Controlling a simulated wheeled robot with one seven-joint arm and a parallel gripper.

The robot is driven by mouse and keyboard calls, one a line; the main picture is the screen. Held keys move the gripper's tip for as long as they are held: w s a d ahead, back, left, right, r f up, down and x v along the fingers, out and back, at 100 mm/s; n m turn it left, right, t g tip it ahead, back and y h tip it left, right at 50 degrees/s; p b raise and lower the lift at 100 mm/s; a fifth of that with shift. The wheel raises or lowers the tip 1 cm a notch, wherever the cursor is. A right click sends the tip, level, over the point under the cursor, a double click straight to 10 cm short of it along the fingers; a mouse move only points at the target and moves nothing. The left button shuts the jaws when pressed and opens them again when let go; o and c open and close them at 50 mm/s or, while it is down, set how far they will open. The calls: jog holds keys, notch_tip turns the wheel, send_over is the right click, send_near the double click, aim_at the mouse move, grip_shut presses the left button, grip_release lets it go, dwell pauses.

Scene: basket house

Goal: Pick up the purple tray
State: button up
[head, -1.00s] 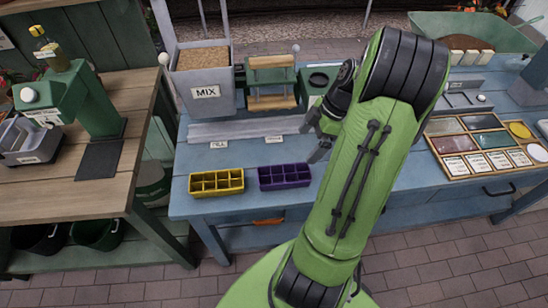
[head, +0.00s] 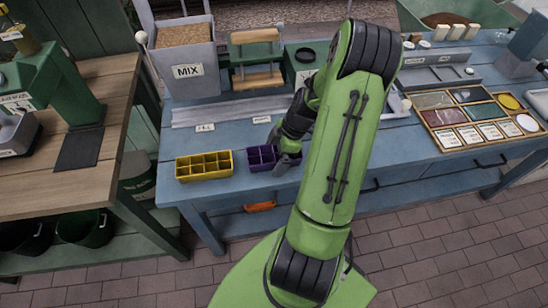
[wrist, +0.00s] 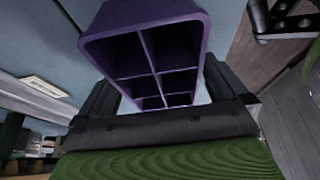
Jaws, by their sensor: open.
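The purple tray (head: 262,155) is divided into several compartments and sits on the blue table near its front edge, partly hidden by my arm in the head view. It also shows large in the wrist view (wrist: 140,22). My gripper (head: 287,160) is low at the tray's right part in the head view. In the wrist view my gripper (wrist: 160,100) is open, with one dark finger on each side of the tray. I cannot tell whether the fingers touch it.
A yellow tray (head: 204,167) sits just left of the purple one. Behind them are a strip with labels, a grey MIX bin (head: 185,60) and a green stand with wooden rollers (head: 257,58). A wooden case of coloured samples (head: 472,117) lies to the right.

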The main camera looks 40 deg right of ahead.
jog(key=shift+r, duration=0.15)
jog(key=c, duration=1)
